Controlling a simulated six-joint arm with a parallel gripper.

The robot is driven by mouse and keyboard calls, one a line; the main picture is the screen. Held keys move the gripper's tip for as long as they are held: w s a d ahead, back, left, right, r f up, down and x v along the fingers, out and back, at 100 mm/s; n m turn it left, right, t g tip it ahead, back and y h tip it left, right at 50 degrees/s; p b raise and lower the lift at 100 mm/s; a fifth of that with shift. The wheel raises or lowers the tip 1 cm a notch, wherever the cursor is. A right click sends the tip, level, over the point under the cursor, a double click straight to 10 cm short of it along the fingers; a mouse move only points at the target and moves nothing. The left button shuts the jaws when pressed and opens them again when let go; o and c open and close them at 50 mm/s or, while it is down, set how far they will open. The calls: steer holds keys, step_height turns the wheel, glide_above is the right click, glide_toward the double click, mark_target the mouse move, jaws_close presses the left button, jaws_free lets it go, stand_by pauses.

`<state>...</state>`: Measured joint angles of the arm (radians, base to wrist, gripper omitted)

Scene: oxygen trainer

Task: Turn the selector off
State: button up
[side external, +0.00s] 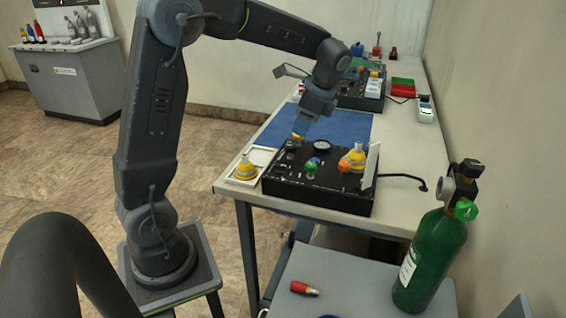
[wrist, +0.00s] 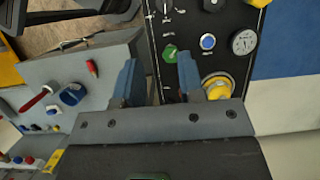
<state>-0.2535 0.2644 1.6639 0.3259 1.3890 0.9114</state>
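The black control box (side external: 318,197) lies on the white bench. In the wrist view (wrist: 148,45), its panel carries a dark knob with white marks around it (wrist: 166,7) at the top edge, which looks like the selector; its setting is too small to read. A green knob (wrist: 169,52), a blue button (wrist: 208,42) and a round gauge (wrist: 243,42) sit nearby.
A yellow fitting (side external: 357,156) and an orange knob (side external: 343,165) stand at the box's right. Another yellow fitting (side external: 245,168) sits in a white tray on the left. A green cylinder (side external: 431,262) stands front right. A blue mat (side external: 345,125) lies behind the box.

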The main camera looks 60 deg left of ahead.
mark_target(280, 168)
steer(key=x, duration=0.9)
steer(key=a+x, duration=0.1)
steer(key=x, duration=0.4)
steer(key=shift+w+f, duration=0.1)
steer(key=shift+f, duration=0.2)
steer(key=shift+c, duration=0.3)
jaws_close()
